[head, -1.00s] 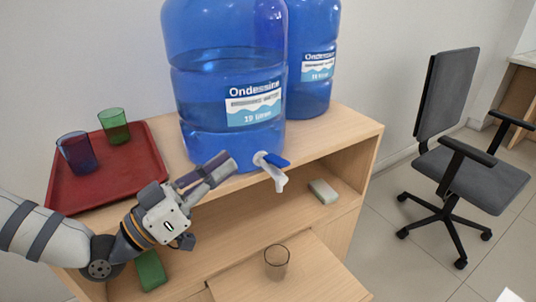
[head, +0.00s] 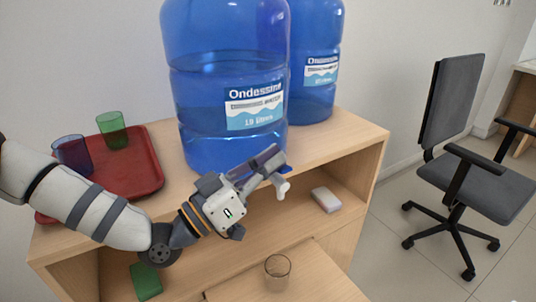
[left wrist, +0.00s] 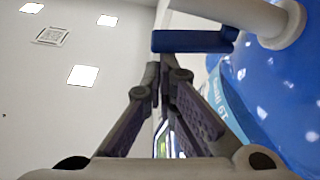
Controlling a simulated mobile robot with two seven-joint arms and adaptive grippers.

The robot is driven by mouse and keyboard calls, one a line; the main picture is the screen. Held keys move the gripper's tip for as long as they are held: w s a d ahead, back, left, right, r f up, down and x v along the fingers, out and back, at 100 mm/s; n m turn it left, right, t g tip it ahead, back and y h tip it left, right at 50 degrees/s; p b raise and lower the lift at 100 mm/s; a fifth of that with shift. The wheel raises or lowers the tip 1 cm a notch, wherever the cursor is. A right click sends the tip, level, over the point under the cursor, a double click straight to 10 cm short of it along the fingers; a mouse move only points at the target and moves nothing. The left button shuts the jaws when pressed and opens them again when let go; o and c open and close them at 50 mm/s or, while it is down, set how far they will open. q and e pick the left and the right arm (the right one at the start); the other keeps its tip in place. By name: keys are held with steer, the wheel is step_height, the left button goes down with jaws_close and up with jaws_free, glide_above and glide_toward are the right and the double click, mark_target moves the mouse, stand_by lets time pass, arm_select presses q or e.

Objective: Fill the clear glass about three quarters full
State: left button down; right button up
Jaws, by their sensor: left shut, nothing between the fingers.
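The clear glass (head: 277,271) stands upright on a pull-out wooden board below the tap; I see no water in it. The large blue water bottle (head: 228,150) stands on the cabinet top. Its white tap (head: 283,188) has a blue lever (head: 286,171), partly hidden by my left gripper (head: 277,160). The gripper is shut and empty at the lever. The left wrist view shows the closed fingertips (left wrist: 165,62) close to the blue lever (left wrist: 194,40), with the white tap (left wrist: 275,25) beside it; I cannot tell whether they touch. No stream shows. My right gripper is out of view.
A red tray (head: 140,171) at the left holds a blue glass (head: 72,155) and a green glass (head: 112,130). A second blue bottle (head: 315,95) stands behind. A white block (head: 326,199) and a green sponge (head: 146,281) lie on the shelf. An office chair (head: 460,165) is at the right.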

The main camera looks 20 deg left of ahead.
arm_select(q)
steer(key=m, duration=0.1)
steer(key=m+h, duration=0.1)
steer(key=f+m+g, duration=0.1)
steer(key=shift+s+d+m+h, duration=0.25)
steer(key=shift+d+m+h, duration=0.05)
steer(key=shift+d+m, duration=0.1)
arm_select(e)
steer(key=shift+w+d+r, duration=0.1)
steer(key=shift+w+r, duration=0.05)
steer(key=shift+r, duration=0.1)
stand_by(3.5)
arm_select(q)
step_height(320, 180, up, 4)
steer(key=p, duration=0.2)
steer(key=v, duration=1)
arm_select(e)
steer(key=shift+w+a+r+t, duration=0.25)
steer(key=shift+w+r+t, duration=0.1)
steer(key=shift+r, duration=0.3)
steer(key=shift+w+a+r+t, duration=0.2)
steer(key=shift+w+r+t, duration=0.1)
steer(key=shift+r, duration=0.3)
arm_select(q)
steer(key=shift+a, duration=0.1)
